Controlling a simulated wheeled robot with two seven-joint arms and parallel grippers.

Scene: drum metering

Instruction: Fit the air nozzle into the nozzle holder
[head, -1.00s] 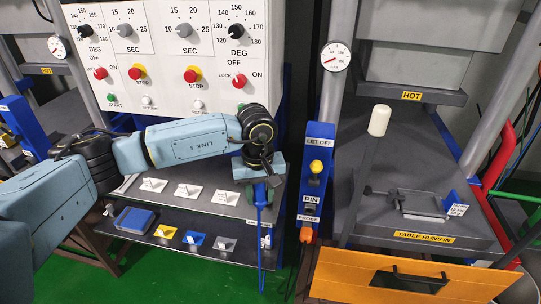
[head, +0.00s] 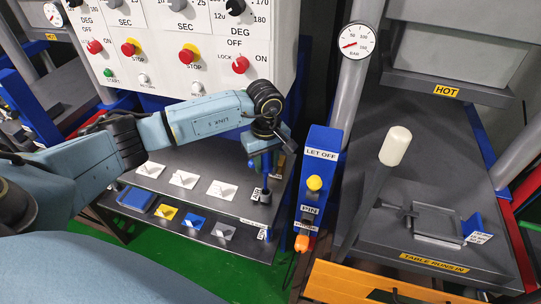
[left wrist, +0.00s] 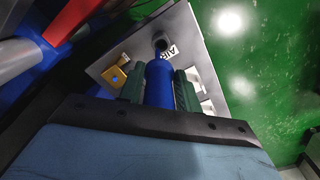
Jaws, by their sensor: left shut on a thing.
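In the left wrist view the blue nozzle (left wrist: 158,85) shows between the green fingers (left wrist: 158,92). The nozzle holder (head: 265,197), a short dark grey cylinder, stands directly below it; the dark holder (left wrist: 160,43) also shows just past the nozzle's end, beside a label reading AIR. I cannot tell whether the nozzle's tip is inside the holder or just above it. My right gripper is out of view.
The control panel (head: 190,40) rises behind. A lever with a white knob (head: 395,146) stands at right.

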